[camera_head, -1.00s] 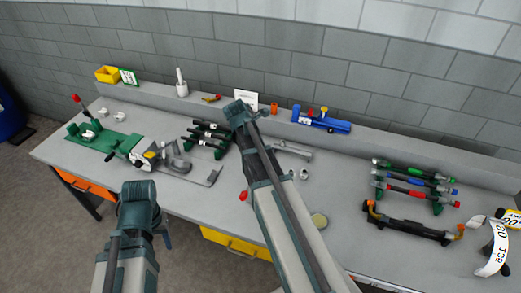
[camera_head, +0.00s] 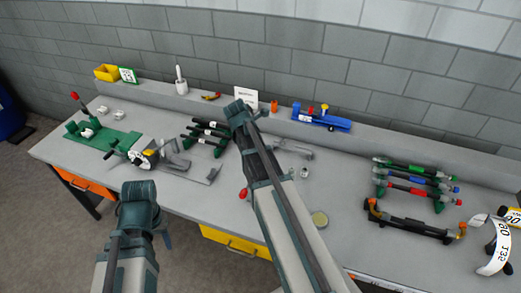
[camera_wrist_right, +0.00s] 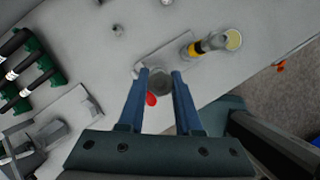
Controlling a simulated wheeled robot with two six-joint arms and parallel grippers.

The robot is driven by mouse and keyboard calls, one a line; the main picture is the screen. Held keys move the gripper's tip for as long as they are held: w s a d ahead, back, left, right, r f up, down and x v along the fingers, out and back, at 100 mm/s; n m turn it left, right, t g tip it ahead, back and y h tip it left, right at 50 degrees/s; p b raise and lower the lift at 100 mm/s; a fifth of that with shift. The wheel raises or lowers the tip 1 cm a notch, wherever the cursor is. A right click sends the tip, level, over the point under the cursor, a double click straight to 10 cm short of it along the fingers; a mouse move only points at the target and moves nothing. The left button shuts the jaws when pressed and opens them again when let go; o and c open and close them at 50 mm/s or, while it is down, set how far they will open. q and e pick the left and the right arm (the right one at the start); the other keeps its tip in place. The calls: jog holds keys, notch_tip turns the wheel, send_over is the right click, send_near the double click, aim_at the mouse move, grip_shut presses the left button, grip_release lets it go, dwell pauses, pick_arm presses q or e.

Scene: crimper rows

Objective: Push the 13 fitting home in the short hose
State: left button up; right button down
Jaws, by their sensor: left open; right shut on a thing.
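My right gripper (camera_wrist_right: 161,75) is shut on a grey round piece (camera_wrist_right: 160,82) in the right wrist view. A red tip (camera_wrist_right: 151,99) shows just below it; a red tip also shows beside my right arm in the head view (camera_head: 243,193). My right arm hides this gripper in the head view. My left gripper (camera_head: 167,240) hangs open in front of the bench, small and partly hidden by its own arm. Dark hoses lie in a green rack (camera_head: 207,137), also in the right wrist view (camera_wrist_right: 20,70). I cannot tell the 13 fitting or the short hose apart.
A grey plate with a machine (camera_head: 190,168) and a green fixture (camera_head: 105,140) stand at left. A grey fixture (camera_head: 293,147) is partly behind my right arm. Colour-banded hoses (camera_head: 415,179) lie in a rack at right.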

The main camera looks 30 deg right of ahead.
jog(key=shift+f+b, duration=1.45)
jog(key=shift+f, duration=0.15)
jog(key=c, duration=0.5)
grip_release()
jog(key=shift+r, duration=0.1)
jog(key=p+v, duration=1.3)
jog(key=v, duration=0.1)
jog(key=shift+d, duration=0.1)
